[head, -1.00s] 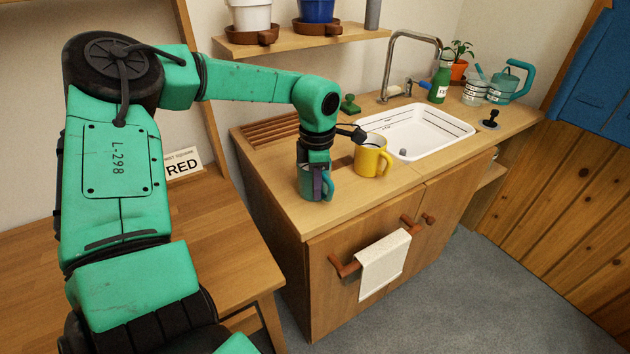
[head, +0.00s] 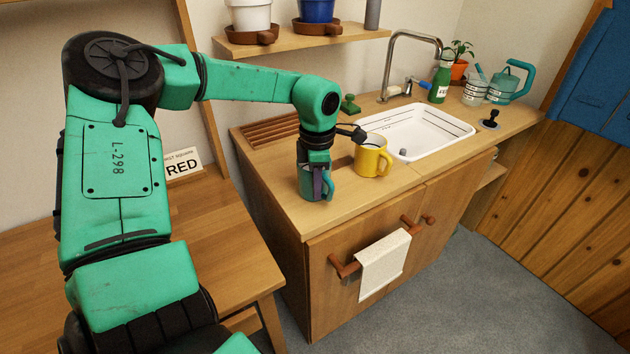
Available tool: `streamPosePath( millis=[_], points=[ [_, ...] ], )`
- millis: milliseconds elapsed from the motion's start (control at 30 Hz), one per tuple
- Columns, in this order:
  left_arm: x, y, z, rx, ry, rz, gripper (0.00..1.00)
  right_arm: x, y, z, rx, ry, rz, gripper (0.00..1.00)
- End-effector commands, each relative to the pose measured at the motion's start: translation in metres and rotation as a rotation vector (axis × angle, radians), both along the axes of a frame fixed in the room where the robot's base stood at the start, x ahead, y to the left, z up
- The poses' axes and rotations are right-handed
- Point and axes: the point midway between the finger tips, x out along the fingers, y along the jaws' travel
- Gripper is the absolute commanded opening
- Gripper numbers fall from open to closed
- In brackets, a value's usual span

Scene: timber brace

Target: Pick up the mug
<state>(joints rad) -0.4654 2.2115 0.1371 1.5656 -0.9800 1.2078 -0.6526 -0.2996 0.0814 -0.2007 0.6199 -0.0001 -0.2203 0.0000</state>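A teal mug (head: 306,186) stands on the wooden counter near its front left, with its handle (head: 329,185) to the right. My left gripper (head: 315,182) points straight down at this mug, and a dark purple finger shows against it. The gripper hides the mug's rim and much of its body. I cannot tell whether the fingers are closed on it. A yellow mug (head: 370,160) stands upright on the counter just right of the gripper, apart from the teal mug. My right gripper is not in view.
A white sink (head: 425,146) with a tall faucet (head: 389,62) lies right of the mugs. A green bottle (head: 440,80), a watering can (head: 508,85) and a black stopper (head: 490,120) stand beyond it. A towel (head: 384,266) hangs on the cabinet front. The front counter strip is clear.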

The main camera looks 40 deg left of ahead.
Motion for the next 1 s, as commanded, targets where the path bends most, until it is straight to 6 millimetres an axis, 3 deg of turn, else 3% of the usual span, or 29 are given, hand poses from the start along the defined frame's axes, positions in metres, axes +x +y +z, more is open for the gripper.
streamPosePath(
  millis=[733,867,1000],
  points=[
    [0.001,0.0,0.007,0.0,-0.004,0.0,0.0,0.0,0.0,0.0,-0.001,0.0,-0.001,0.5],
    [0.002,0.0,0.027,0.002,-0.007,0.0,0.0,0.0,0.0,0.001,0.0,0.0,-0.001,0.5],
    [0.002,0.0,0.07,0.003,-0.011,0.001,0.0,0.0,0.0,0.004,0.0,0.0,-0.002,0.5]
  ],
)
